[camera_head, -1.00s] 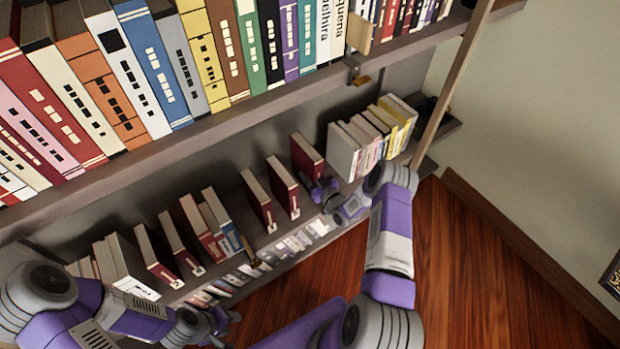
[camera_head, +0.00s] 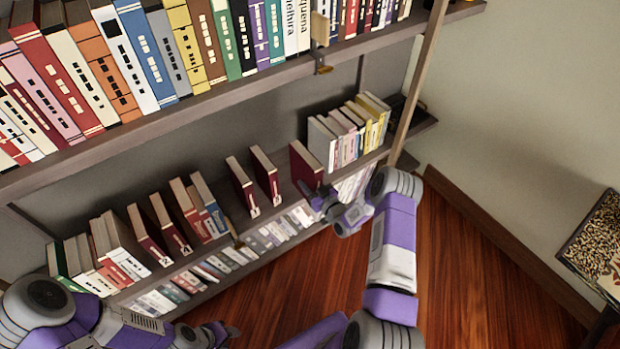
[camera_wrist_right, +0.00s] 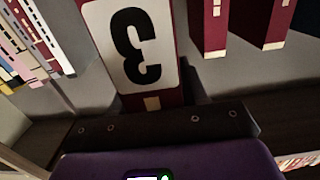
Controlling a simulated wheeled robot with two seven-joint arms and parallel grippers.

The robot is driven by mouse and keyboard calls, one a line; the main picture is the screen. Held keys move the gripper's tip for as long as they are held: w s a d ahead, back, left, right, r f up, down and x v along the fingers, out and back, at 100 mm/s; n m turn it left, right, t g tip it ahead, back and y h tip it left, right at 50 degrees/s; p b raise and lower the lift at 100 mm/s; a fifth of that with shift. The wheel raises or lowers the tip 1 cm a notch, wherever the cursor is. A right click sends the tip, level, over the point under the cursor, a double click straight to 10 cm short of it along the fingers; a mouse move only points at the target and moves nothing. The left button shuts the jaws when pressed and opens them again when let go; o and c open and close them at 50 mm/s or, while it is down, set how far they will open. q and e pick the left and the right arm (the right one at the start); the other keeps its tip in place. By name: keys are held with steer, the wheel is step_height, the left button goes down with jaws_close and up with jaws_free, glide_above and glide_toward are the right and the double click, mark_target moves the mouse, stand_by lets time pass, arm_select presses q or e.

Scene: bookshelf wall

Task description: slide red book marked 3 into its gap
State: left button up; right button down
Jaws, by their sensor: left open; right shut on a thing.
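The red book marked 3 (camera_head: 305,167) is upright at the front of the lower shelf, left of the light-coloured books. In the right wrist view its white label with a black 3 (camera_wrist_right: 133,45) appears upside down. My right gripper (camera_head: 322,198) is shut on the book's lower front; its fingers barely show. My left gripper (camera_head: 222,333) is open and empty, low in front of the shelf and far from the book. Two red books (camera_head: 265,172) stand apart just left of it. The gap is hard to make out from here.
More red books (camera_head: 148,234) stand spaced further left on the lower shelf. Light books (camera_head: 322,142) with yellow ones stand close on the right. The upper shelf (camera_head: 140,130) is full of coloured books. A wooden upright (camera_head: 416,88) closes the right end.

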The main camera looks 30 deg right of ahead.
steer(key=s+a+r, duration=0.4)
steer(key=a+r, duration=0.3)
steer(key=a, duration=0.1)
steer(key=s+a+r+h, duration=0.1)
steer(key=s+a+r, duration=0.4)
steer(key=a+r, duration=0.2)
steer(key=a, duration=0.2)
steer(key=shift+a+m, duration=0.3)
steer(key=shift+m, duration=0.1)
steer(key=shift+s+d+f, duration=0.1)
